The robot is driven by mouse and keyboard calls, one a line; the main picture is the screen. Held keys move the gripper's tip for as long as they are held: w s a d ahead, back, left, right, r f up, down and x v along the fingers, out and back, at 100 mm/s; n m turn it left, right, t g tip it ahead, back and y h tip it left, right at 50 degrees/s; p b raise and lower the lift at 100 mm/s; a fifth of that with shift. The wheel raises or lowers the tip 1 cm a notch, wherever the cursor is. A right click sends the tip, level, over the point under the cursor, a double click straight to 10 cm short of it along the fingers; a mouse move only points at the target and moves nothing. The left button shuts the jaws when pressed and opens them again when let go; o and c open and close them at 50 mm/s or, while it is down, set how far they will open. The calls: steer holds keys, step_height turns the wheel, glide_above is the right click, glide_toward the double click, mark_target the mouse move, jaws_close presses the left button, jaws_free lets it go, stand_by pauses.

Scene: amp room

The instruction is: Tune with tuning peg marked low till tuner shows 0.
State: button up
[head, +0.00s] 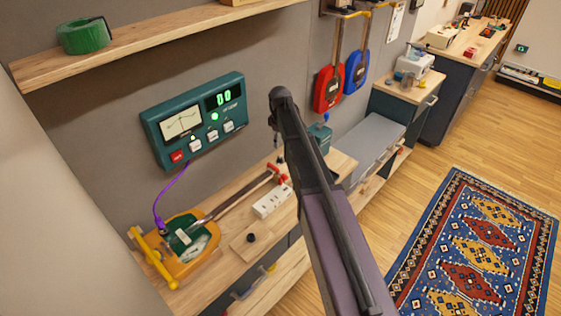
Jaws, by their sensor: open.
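A stringed instrument with an orange body (193,262) and a dark neck (237,198) lies on the wooden bench. Small red pegs (280,172) show at the far end of its neck, near my arm; their markings are too small to read. A green tuner box (197,120) is on the wall above, with a needle dial, a red button and a lit green display (223,98) that seems to read "D0" or "00". A purple cable runs from the tuner to the instrument body. My arm rises across the middle, but my gripper does not show.
A white socket strip (272,201) and a wooden block with a black knob (251,238) lie on the bench (222,270). A shelf (130,48) holds a green tape roll (84,36). Red (328,88) and blue (357,72) guitars hang right. A patterned rug (480,245) covers the floor.

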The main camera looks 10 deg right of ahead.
mark_target(280, 157)
steer(key=shift+f+b, duration=4.15)
steer(key=shift+f, duration=0.25)
jaws_close()
